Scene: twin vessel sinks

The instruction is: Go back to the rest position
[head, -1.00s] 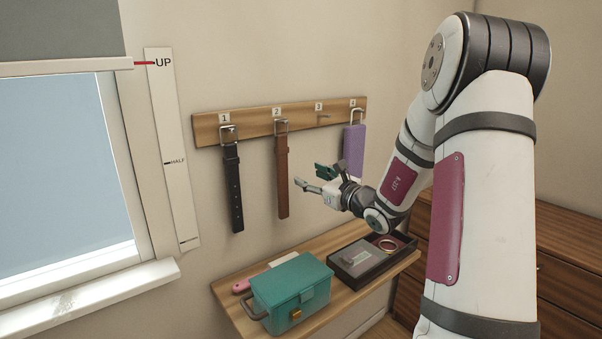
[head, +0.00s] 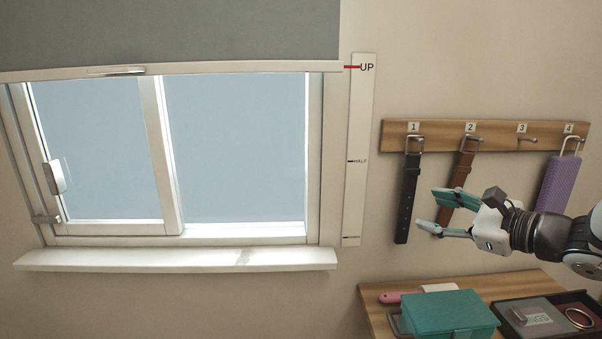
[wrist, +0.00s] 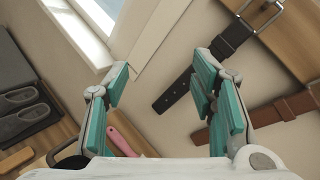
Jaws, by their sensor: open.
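My gripper (head: 440,213) is open and empty at the right of the head view, in front of the wall. It is in front of the lower part of the brown belt (head: 462,172) and to the right of the black belt (head: 408,198). In the wrist view, its two teal-padded fingers (wrist: 160,100) stand apart with nothing between them. The black belt (wrist: 188,84) and the brown belt (wrist: 278,110) show at the right there.
A wooden hook rail (head: 490,134) also holds a purple item (head: 557,184) at hook 4; hook 3 is empty. Below, a shelf (head: 520,282) carries a teal box (head: 445,312), a pink-handled item (head: 400,296) and a dark tray (head: 545,306). A window with a raised blind (head: 170,30) is left.

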